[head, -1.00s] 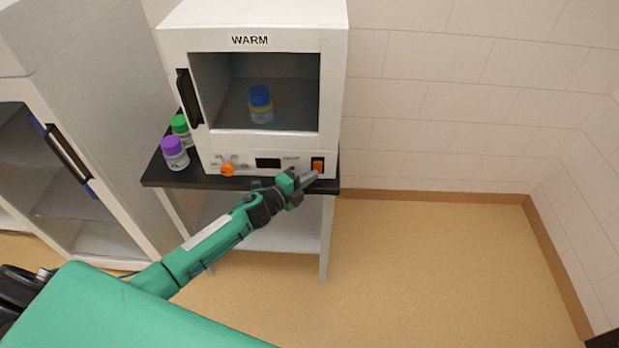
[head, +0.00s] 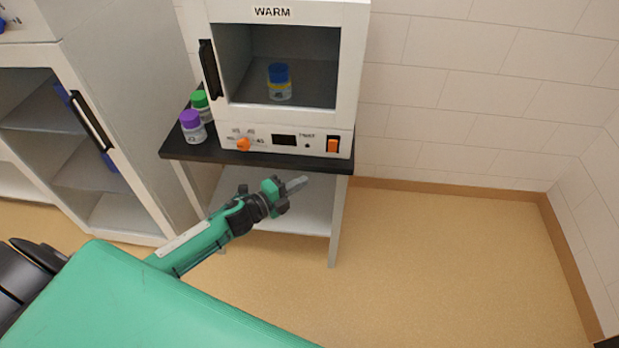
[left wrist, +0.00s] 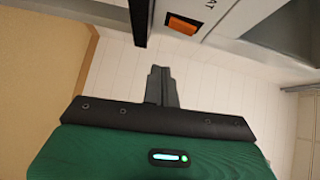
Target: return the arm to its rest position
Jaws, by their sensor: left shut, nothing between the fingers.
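My left arm comes in from the left in the head view, and its gripper (head: 296,184) is shut and empty. It is in the air in front of the table, below the front panel of the WARM unit (head: 350,75), apart from both. The left wrist view also shows the shut fingers (left wrist: 161,87), with the orange switch (left wrist: 183,25) beyond them at the top. That switch also shows in the head view (head: 332,146), at the panel's right end. My right gripper is not in view.
The dark table (head: 262,159) holds the WARM unit, with a blue-capped jar (head: 279,83) inside. A purple-capped jar (head: 192,126) and a green-capped jar (head: 200,103) stand left of it. A white cabinet (head: 122,212) stands at the left. The floor (head: 440,265) at right is clear.

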